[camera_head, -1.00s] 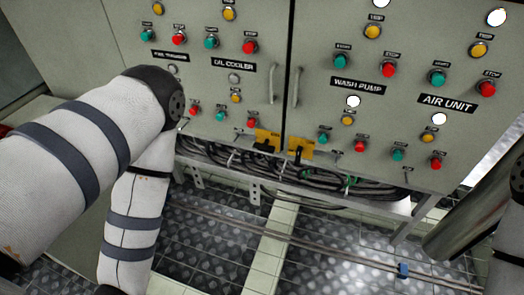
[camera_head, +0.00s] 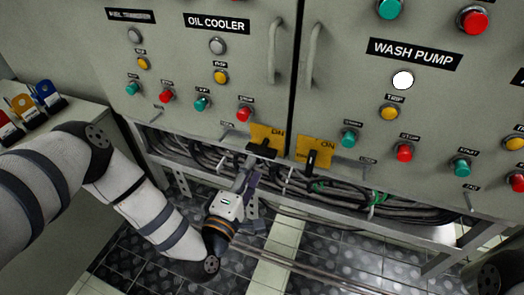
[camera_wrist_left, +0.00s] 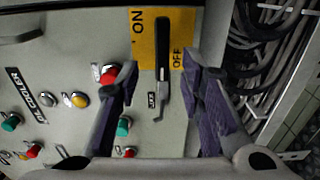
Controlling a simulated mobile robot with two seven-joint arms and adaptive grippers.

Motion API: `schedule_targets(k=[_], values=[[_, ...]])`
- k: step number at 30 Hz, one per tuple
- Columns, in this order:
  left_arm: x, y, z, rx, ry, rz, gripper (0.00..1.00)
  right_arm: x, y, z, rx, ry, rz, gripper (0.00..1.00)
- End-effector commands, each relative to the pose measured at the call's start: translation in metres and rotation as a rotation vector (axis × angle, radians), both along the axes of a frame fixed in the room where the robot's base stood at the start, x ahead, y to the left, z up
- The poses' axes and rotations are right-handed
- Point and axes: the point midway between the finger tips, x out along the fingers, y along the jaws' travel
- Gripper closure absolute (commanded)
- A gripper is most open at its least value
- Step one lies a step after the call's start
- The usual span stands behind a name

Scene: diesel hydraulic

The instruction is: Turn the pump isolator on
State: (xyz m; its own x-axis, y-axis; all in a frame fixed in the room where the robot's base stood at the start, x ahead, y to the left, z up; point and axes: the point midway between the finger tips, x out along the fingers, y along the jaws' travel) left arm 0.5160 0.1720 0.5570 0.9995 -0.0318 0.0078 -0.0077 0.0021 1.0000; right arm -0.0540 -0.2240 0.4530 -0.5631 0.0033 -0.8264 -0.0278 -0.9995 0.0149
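Two isolators with yellow plates sit at the lower cabinet edges. The left plate (camera_head: 266,136) has a black handle (camera_head: 262,151) lying horizontal; the right plate (camera_head: 316,147) has a black handle (camera_head: 312,161) hanging vertical. No label here says which is the pump isolator. My left gripper (camera_head: 246,168) is just below the left isolator. In the left wrist view my left gripper (camera_wrist_left: 160,64) is open, its fingers on either side of the black handle (camera_wrist_left: 162,45), with no clear contact. ON and OFF show on the yellow plate (camera_wrist_left: 142,42). My right gripper is not in view.
Oil cooler (camera_head: 217,23) and wash pump (camera_head: 414,53) labels, buttons and lamps cover the cabinet doors. Cables (camera_head: 350,195) run beneath the panels. A metal rail (camera_head: 300,268) crosses low over the tiled floor. Coloured items (camera_head: 30,105) stand on a ledge at left.

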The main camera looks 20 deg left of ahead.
Motion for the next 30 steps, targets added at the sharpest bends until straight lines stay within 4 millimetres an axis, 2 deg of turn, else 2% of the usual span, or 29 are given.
schedule_targets(k=[3,9,13,20,25,30], values=[[0.032,-0.001,-0.001,0.001,-0.001,0.001,0.65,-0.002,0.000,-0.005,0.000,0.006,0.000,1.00],[0.068,-0.003,-0.002,0.002,0.004,-0.001,0.65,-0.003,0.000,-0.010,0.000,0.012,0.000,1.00],[0.078,-0.003,-0.001,0.001,0.005,-0.001,0.65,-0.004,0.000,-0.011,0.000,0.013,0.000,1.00],[0.079,-0.003,-0.001,0.001,0.006,-0.002,0.65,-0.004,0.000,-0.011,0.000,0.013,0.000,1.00],[0.078,-0.003,-0.001,0.002,0.006,-0.002,1.00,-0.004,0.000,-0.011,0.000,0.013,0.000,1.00],[0.078,-0.003,-0.001,0.002,0.006,-0.002,1.00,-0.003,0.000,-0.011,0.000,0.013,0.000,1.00]])
